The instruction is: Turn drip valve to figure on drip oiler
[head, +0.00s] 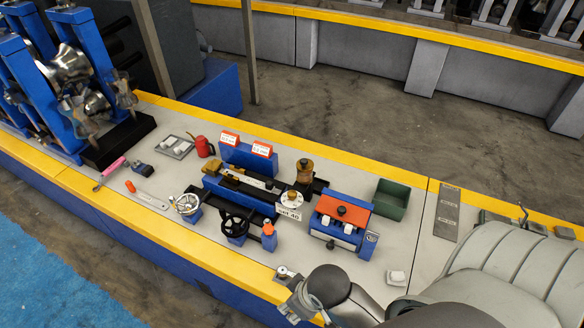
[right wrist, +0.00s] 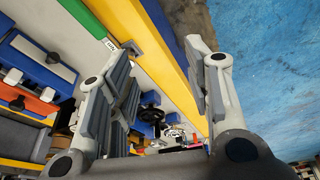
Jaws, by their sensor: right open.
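A white round dial with a brass knob (head: 291,198) sits on the blue fixture in the middle of the bench in the head view. A small sign (head: 288,213) that seems to read "set 40" stands just in front of it. A brass pot (head: 304,170) stands behind the dial; I cannot tell whether both belong to the drip oiler. The dial's pointer is too small to read. My right gripper (head: 291,289) is at the bench's front edge, apart from the dial and nearer the camera. In the right wrist view its fingers (right wrist: 162,60) are spread with nothing between them.
A black handwheel (head: 235,226) and an orange-capped bottle (head: 268,237) stand in front of the fixture. A blue and orange block (head: 342,212) and a green bin (head: 391,199) are to its right. The mill stand (head: 75,85) is at far left.

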